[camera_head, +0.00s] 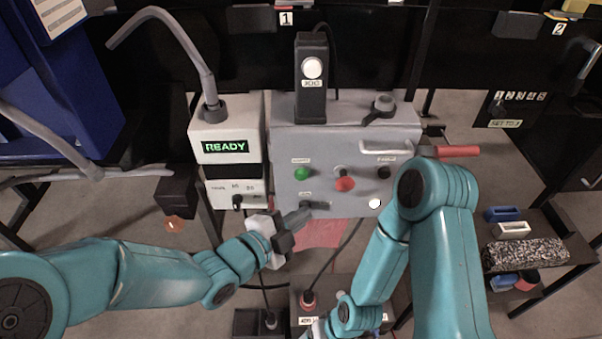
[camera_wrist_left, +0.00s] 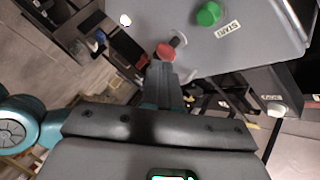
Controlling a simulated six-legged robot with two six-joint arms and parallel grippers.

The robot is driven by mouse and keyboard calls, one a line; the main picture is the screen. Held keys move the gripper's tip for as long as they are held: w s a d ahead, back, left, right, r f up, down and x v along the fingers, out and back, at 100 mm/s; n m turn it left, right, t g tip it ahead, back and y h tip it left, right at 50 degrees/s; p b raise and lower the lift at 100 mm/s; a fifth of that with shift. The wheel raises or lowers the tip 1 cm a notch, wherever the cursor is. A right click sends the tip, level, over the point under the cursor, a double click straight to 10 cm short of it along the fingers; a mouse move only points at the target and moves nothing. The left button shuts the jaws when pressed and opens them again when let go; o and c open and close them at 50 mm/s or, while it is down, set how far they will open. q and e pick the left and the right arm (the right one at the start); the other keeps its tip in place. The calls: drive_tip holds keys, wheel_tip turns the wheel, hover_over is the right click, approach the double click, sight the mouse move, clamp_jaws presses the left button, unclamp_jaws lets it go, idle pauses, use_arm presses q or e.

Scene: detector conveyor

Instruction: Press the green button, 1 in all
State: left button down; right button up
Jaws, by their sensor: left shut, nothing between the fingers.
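The green button (camera_head: 302,173) sits on the front face of a grey control box (camera_head: 320,145), left of a red button (camera_head: 345,184). In the left wrist view the green button (camera_wrist_left: 208,14) is at the top, beside a START label, with the red button (camera_wrist_left: 166,51) below and left of it. My left gripper (camera_head: 302,216) is shut and empty, below the green button near the lower edge of the box. Its shut fingers (camera_wrist_left: 163,75) also show in the left wrist view, apart from the green button. My right gripper is not clearly visible; its arm is at the right.
A white box with a READY display (camera_head: 225,147) stands left of the control box. A red-handled lever (camera_head: 455,151) sticks out at its right. A black device with a white button (camera_head: 312,68) stands on top. Shelves with small blocks (camera_head: 525,252) are at the right.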

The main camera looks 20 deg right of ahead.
sight(301, 176)
use_arm(q)
drive_tip(key=w+d+p, duration=0.1)
drive_tip(key=w, duration=0.5)
drive_tip(key=shift+w+d+p, duration=0.25)
drive_tip(key=shift+d+p, duration=0.05)
drive_tip(key=shift+d, duration=0.1)
drive_tip(key=shift+w, duration=0.1)
idle(1.6)
drive_tip(key=shift+w+d+b, duration=0.15)
drive_tip(key=shift+w+b, duration=0.15)
drive_tip(key=shift+w, duration=0.05)
